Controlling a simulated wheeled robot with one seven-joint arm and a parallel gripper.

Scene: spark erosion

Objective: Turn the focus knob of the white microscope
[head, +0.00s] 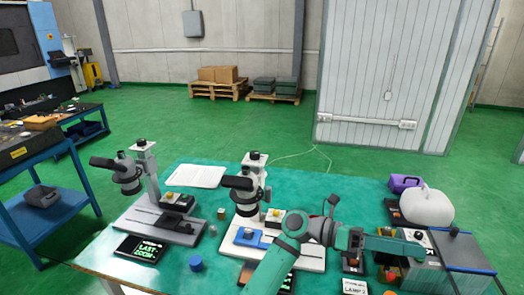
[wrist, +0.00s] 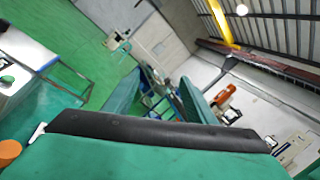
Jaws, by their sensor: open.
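The white microscope (head: 313,256) stands on the teal table in the middle of the head view. It has a pale base and column and a dark eyepiece head. A dark knob (head: 254,156) tops its column. I cannot tell for sure which knob is the focus knob. A greyer microscope (head: 130,222) stands to its left. My teal arm crosses in front of the white microscope's right side and reaches right. My gripper (wrist: 158,98) is open in the wrist view, with nothing seen between its fingers. In the head view its fingers are not clear.
A white rounded object (head: 428,207), a purple case (head: 405,183) and a grey box (head: 462,252) crowd the table's right side. A paper sheet (head: 195,176) lies at the back.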

